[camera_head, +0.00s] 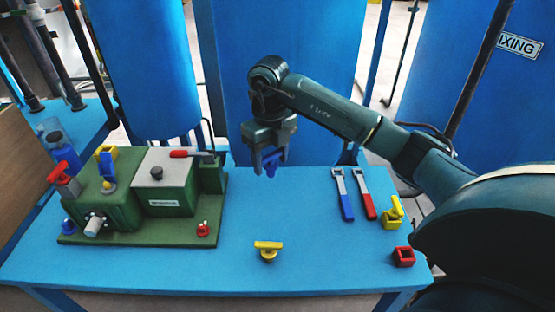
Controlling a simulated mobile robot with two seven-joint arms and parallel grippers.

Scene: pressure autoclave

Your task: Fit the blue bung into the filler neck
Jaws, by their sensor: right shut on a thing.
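My right gripper (269,163) is shut on the blue bung (270,170), holding it above the blue table, to the right of the green machine. The fingers hide part of the bung. The green machine (130,238) stands on the left of the table. A pale grey stub (95,225) sticks out at its front left, and a white-topped block (178,161) carries a dark knob. I cannot tell which part is the filler neck. My left gripper is not in view.
A yellow T-shaped piece (267,249) sits at the table's front middle. Blue-handled (345,203) and red-handled (367,202) tools lie right. A yellow piece (392,216) and red block (403,257) are near the right edge. A red handle (63,180) rises at the machine's left.

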